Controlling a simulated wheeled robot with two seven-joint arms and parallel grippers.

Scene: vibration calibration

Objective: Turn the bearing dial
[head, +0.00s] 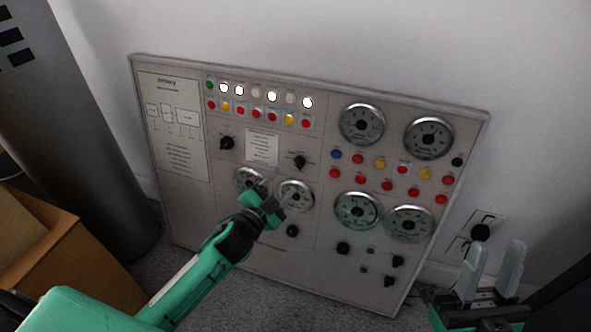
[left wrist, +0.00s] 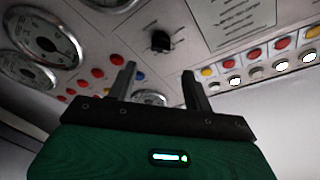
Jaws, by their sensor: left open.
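A grey panel (head: 230,215) leans against the wall with several black knobs; their labels are too small to read, so I cannot tell which is the bearing dial. One black knob (head: 300,161) sits right of the small white paper. That knob also shows in the left wrist view (left wrist: 160,42), just beyond the gap between my left fingers. My left gripper (head: 280,187) is open and empty in front of two small gauges, below this knob and apart from it. Other knobs sit at the paper's left (head: 227,143) and below the gauges (head: 293,230). My right gripper (head: 496,250) is open and empty at lower right.
Large round gauges (head: 362,124) and rows of coloured buttons (head: 380,163) fill the panel's right side. More knobs (head: 343,248) sit at its lower right. A wall socket (head: 488,220) is beside the panel. A cardboard box (head: 75,265) and a dark grey cylinder (head: 85,130) stand at left.

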